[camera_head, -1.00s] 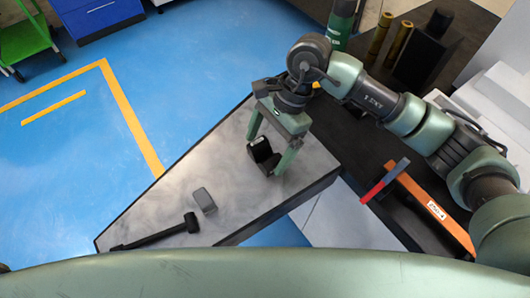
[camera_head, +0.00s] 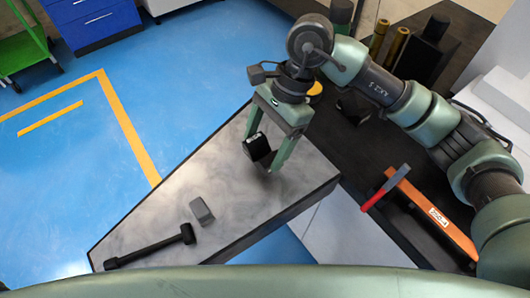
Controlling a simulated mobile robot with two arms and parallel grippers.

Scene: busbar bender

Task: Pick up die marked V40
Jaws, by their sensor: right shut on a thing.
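A small black die (camera_head: 256,147) with a small light mark on top is between the fingers of my right gripper (camera_head: 263,148), which is shut on it. It is tilted and seems to hang a little above the grey worktop (camera_head: 180,185); its marking is too small to read. My left gripper is out of view.
A grey block (camera_head: 201,210) and a black hammer (camera_head: 150,247) lie on the worktop's near left. On the dark bench at right are an orange tool (camera_head: 436,215), a red-handled tool (camera_head: 385,188), a black block (camera_head: 353,106) and brass cylinders (camera_head: 396,48).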

